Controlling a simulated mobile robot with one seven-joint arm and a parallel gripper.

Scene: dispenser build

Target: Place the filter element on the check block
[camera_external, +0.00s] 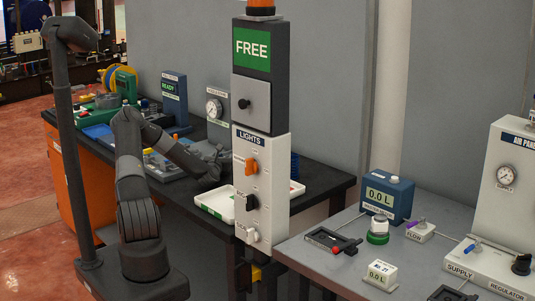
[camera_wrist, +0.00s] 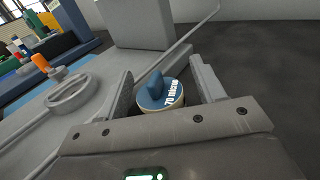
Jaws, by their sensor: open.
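In the external view my gripper (camera_external: 217,168) is low over the dark bench, partly hidden by the lights panel, and the blue piece cannot be made out. I cannot tell for sure which thing is the check block.
The lights panel (camera_external: 262,185) stands close right of my gripper. A white tray (camera_external: 215,203) lies on the dark bench (camera_external: 310,198). A gauge stand (camera_external: 216,106) is behind. A grey ring (camera_wrist: 72,93) and an orange knob (camera_wrist: 40,63) are left in the wrist view.

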